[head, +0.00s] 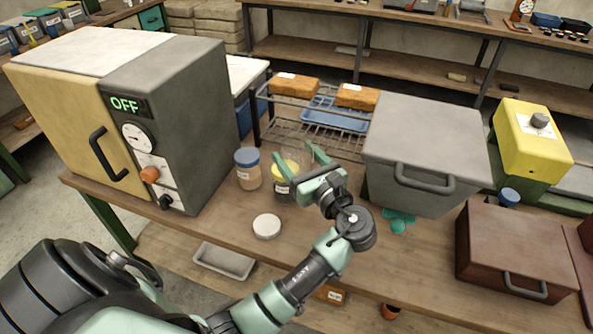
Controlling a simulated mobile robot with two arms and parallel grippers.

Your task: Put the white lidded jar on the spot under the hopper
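A flat white round disc (267,226) lies near the front edge of the bench; I cannot tell whether it is a lid, a spot or the top of a low jar. A jar with a blue lid (248,168) stands behind it. A jar with a yellow lid (283,187) stands right of that, partly hidden by my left gripper (292,153). The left gripper is open, its fingers apart above and beside the yellow-lidded jar. A faint clear glass shape shows between the fingers. No white-lidded jar or hopper shows clearly. My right gripper is out of view.
A large oven (180,110) reading OFF stands at left. A wire rack (285,128) with brown blocks is behind the jars. A grey lidded box (425,150), a brown box (515,250) and a yellow device (530,140) stand at right. Teal pieces (398,222) lie before the grey box.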

